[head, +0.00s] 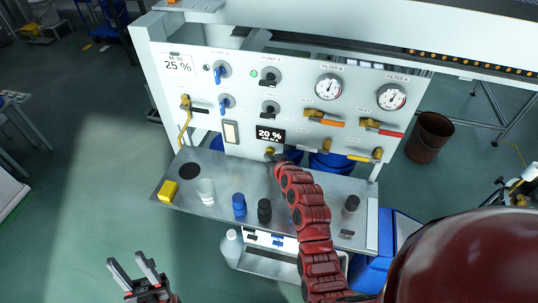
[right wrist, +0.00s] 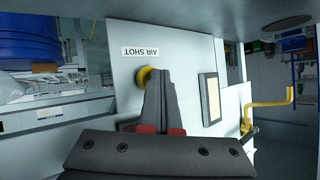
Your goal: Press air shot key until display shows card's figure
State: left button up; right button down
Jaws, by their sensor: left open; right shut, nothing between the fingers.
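The card (head: 178,64) at the panel's upper left reads 25 %. The dark display (head: 270,135) at the panel's lower middle reads 20 %. The yellow air shot key (head: 269,151) sits just below the display. It also shows in the right wrist view (right wrist: 143,75), beside an upside-down AIR SHOT label (right wrist: 140,51). My right gripper (head: 274,159) is shut and empty, with its tips (right wrist: 156,74) at the key and partly covering it. I cannot tell whether the key is pressed in. My left gripper (head: 131,264) is open and empty, low in front of the bench.
The panel (head: 300,75) carries knobs, two gauges (head: 329,87) and several valve levers. The shelf below holds a yellow block (head: 168,191), a white cup (head: 206,191), a blue jar (head: 239,205) and dark jars. A blue bin (head: 395,235) stands at the right.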

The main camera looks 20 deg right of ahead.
dwell(0.4)
jog(key=shift+s+a+r, duration=0.15)
jog(key=shift+s+a, duration=0.2)
jog(key=shift+s, duration=0.15)
jog(key=shift+s+a+p, duration=0.2)
jog(key=shift+s+p, duration=0.05)
jog(key=shift+p, duration=0.05)
jog(key=shift+s+a, duration=0.4)
jog(key=shift+s, duration=0.2)
jog(key=shift+s+a+p, duration=0.35)
jog(key=shift+s+a, duration=0.15)
jog(key=shift+s, duration=0.3)
jog(key=shift+s+a+p, duration=0.35)
jog(key=shift+s+a, duration=0.15)
jog(key=shift+s, duration=0.25)
jog(key=shift+w+d, duration=0.1)
